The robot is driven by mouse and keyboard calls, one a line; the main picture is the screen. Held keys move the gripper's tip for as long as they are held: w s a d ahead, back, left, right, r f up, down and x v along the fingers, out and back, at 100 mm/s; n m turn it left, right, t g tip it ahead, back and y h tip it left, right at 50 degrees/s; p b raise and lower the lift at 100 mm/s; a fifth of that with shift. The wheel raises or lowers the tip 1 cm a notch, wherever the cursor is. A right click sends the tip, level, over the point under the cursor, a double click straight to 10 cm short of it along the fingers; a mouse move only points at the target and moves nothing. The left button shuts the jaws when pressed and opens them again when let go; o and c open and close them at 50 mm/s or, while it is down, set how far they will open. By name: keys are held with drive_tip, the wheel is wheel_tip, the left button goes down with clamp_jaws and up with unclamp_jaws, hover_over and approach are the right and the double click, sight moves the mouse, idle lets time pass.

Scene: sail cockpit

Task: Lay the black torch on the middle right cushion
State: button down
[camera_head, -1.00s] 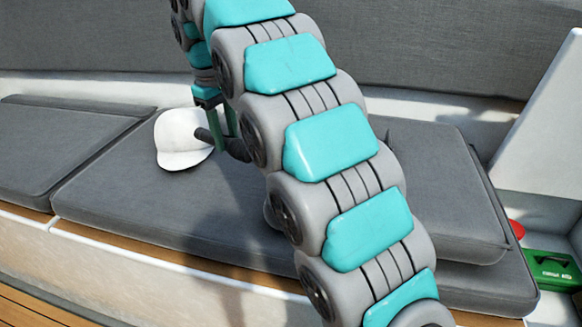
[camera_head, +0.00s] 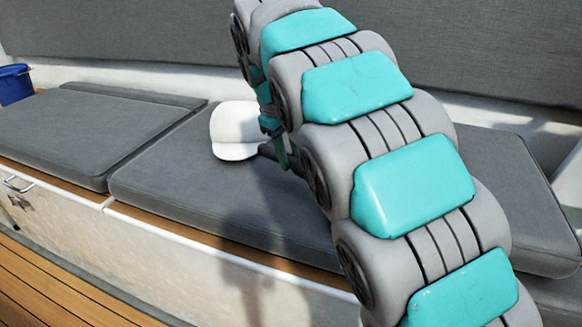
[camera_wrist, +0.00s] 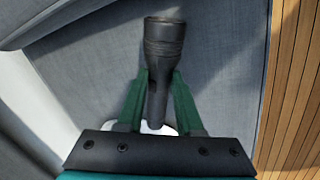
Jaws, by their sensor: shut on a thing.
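The black torch (camera_wrist: 163,42) is held between the green fingers of my gripper (camera_wrist: 158,85) in the wrist view. Its wide end points away from the palm, and grey cushion fabric lies behind it. In the head view my gripper (camera_head: 284,155) is small and partly hidden by my arm, and the dark end of the torch (camera_head: 266,150) shows beside the white cap. The middle cushion (camera_head: 190,185) is a long grey pad under the cap and gripper. My arm hides much of its right part. I cannot tell whether the torch touches the cushion.
A white cap (camera_head: 236,130) sits on the middle cushion, close to the torch. A left cushion (camera_head: 80,130) carries a thin pad behind it. A blue bucket (camera_head: 14,84) stands at the far left. A right cushion (camera_head: 515,190) lies beyond my arm. The cushion's front left is clear.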

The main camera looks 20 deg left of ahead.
drive_tip(key=shift+f, duration=1.8)
drive_tip(key=shift+f, duration=0.1)
drive_tip(key=c, duration=0.6)
unclamp_jaws()
drive_tip(key=shift+o, duration=0.2)
drive_tip(key=v, duration=1.2)
drive_tip(key=shift+p, duration=0.3)
